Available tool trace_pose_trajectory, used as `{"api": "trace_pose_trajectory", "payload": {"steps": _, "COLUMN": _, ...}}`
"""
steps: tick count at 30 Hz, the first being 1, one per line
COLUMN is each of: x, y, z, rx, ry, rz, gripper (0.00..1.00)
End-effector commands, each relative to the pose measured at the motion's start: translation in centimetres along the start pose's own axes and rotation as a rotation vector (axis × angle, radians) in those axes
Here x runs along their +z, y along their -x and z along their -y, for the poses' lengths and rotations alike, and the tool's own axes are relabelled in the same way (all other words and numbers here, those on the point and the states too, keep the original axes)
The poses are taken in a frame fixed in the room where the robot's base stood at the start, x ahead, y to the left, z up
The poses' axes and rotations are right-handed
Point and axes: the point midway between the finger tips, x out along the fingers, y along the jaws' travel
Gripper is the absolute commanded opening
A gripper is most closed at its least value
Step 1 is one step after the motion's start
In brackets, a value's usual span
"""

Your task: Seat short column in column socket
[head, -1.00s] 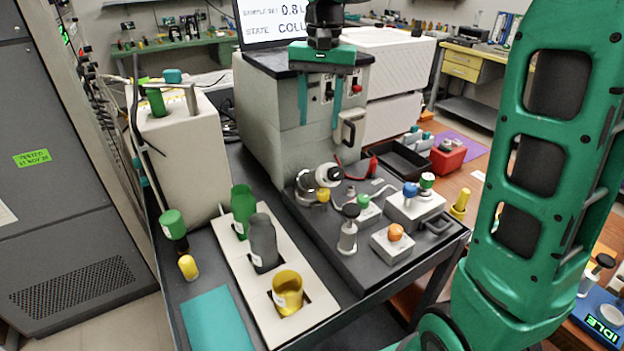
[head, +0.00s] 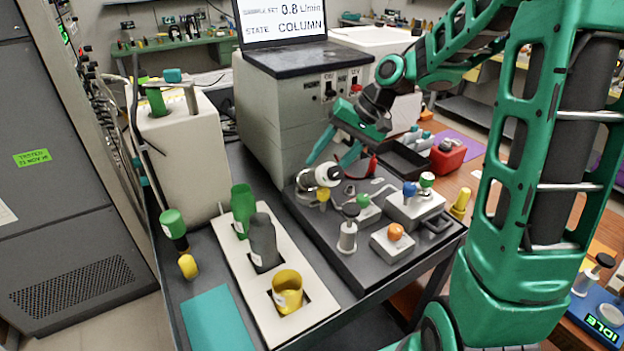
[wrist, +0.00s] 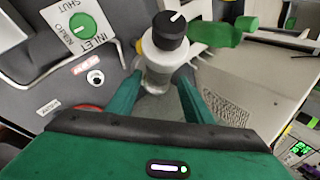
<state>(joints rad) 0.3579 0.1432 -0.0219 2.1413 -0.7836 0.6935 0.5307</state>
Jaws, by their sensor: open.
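A pale cylinder with a black cap (head: 328,174), which seems to be the short column, is at the back left of the dark tray. It also shows in the wrist view (wrist: 160,62), the cap carrying a white mark. My gripper (head: 328,162) is open at this cylinder, and in the wrist view its green fingers (wrist: 158,90) lie on either side of it. I cannot tell if they touch it. A white-ringed hole (wrist: 95,77) shows beside it in the tray; I cannot tell whether this is the column socket. The cylinder's lower end is hidden.
The dark tray (head: 318,233) also bears a grey cylinder with a dark cap (head: 347,236), an orange-knobbed block (head: 392,246) and a green-knobbed inlet block (wrist: 82,28). A pale rack (head: 262,298) with green, grey and yellow vessels stands left. The large instrument (head: 285,110) stands behind.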

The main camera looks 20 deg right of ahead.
Motion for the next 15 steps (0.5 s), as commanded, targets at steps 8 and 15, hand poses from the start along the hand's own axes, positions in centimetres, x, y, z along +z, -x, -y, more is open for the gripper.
{"api": "trace_pose_trajectory", "payload": {"steps": 8, "x": 0.2, "y": -2.1, "z": -0.1, "rx": 0.001, "ry": 0.000, "rz": 0.003, "gripper": 0.46}}
{"api": "trace_pose_trajectory", "payload": {"steps": 15, "x": 0.3, "y": -5.3, "z": -0.2, "rx": 0.002, "ry": 0.000, "rz": 0.003, "gripper": 0.46}}
